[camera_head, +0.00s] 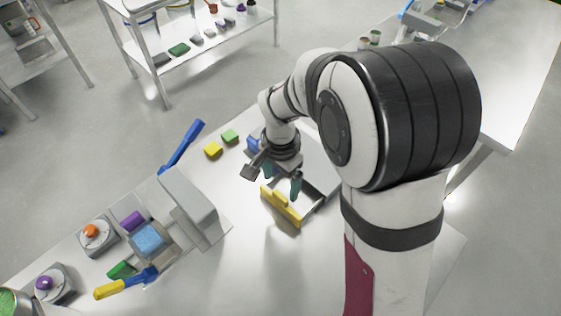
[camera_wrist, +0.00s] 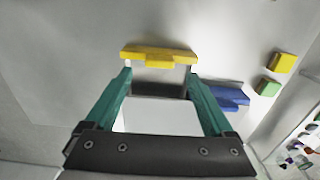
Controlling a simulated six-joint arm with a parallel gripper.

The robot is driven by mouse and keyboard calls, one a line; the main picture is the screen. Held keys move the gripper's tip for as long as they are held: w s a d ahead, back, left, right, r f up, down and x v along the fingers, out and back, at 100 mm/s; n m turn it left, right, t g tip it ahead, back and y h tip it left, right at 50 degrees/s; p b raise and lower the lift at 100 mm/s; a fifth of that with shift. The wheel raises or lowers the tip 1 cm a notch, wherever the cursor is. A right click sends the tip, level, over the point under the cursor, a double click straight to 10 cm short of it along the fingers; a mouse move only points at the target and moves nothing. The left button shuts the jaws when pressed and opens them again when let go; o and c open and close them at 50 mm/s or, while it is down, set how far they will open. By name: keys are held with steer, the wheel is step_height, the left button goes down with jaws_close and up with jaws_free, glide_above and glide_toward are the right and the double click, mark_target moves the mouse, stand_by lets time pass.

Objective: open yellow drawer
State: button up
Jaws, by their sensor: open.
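The yellow drawer (camera_head: 281,205) stands out from a low grey cabinet (camera_head: 325,183), with its grey inside showing behind the yellow front. In the wrist view the yellow front (camera_wrist: 158,54) with its handle lies just beyond my fingertips, and the dark drawer inside shows between the fingers. My gripper (camera_head: 282,180) has teal fingers spread apart with nothing between them. It is above the drawer and cabinet, behind the yellow front; in the wrist view my gripper (camera_wrist: 158,75) looks clear of the handle. My arm hides part of the cabinet.
A blue drawer front (camera_wrist: 228,96) is on another side of the cabinet. Yellow (camera_head: 213,149) and green (camera_head: 230,136) blocks lie nearby. A grey upright stand (camera_head: 190,205), a blue-handled tool (camera_head: 182,146) and a tray with a blue block (camera_head: 149,240) are to the left. Table in front of the drawer is clear.

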step_height(320, 180, up, 11)
stand_by(0.3)
steer(key=s+d+n+y, duration=0.1)
steer(key=s+d, duration=0.2)
steer(key=s, duration=0.7)
steer(key=s+d+n, duration=0.2)
steer(key=s+d, duration=0.1)
steer(key=s, duration=0.8)
steer(key=shift+s+f+y, duration=0.15)
steer(key=shift+f+y, duration=0.2)
steer(key=shift+y, duration=0.05)
